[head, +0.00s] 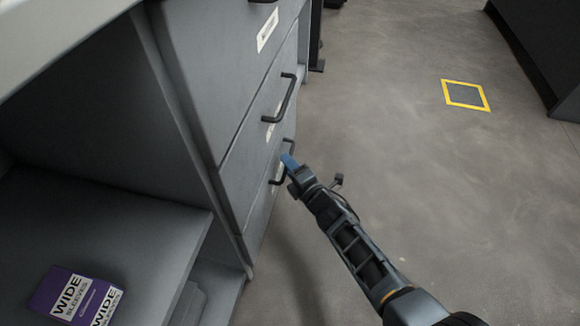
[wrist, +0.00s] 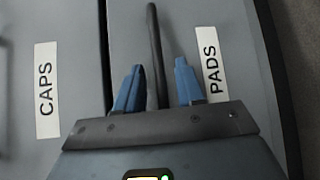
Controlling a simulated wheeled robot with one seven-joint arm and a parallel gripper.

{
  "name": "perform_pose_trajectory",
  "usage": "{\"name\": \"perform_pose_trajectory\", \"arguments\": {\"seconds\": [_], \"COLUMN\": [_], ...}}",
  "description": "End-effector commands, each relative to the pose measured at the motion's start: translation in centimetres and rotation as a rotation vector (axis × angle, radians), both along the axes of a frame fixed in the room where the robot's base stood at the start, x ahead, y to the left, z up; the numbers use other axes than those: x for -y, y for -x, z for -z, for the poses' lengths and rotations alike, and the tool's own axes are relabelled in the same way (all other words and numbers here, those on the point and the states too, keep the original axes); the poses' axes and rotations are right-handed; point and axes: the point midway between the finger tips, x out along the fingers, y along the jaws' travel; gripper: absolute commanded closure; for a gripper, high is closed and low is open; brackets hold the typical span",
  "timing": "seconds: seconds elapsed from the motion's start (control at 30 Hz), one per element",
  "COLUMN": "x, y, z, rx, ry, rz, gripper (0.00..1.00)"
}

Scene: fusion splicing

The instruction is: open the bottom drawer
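The bottom drawer (head: 262,206) is the lowest grey front of the cabinet in the head view and looks shut. Its dark bar handle (head: 289,146) is partly hidden by my gripper (head: 289,163). In the wrist view, the drawer front (wrist: 230,35) carries a white PADS label (wrist: 211,62). The handle (wrist: 153,45) runs between the two blue fingers of my gripper (wrist: 158,85).
The drawer above has its own handle (head: 280,98) and a CAPS label (wrist: 46,90). An open shelf (head: 120,235) at left holds a purple box (head: 75,297). The floor (head: 400,150) in front of the drawers is clear, with a yellow square marking (head: 466,82).

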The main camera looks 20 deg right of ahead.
Motion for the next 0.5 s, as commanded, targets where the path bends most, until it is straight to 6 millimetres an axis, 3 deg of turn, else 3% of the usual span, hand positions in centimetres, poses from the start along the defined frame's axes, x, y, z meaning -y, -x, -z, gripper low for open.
{"name": "perform_pose_trajectory", "arguments": {"seconds": [0.43,0.5], "x": [0.02,0.02], "y": [0.04,0.04], "z": [0.01,0.02], "rx": [0.0,0.0], "ry": [-0.001,-0.001], "rz": [0.0,0.0], "gripper": [1.0,1.0]}}
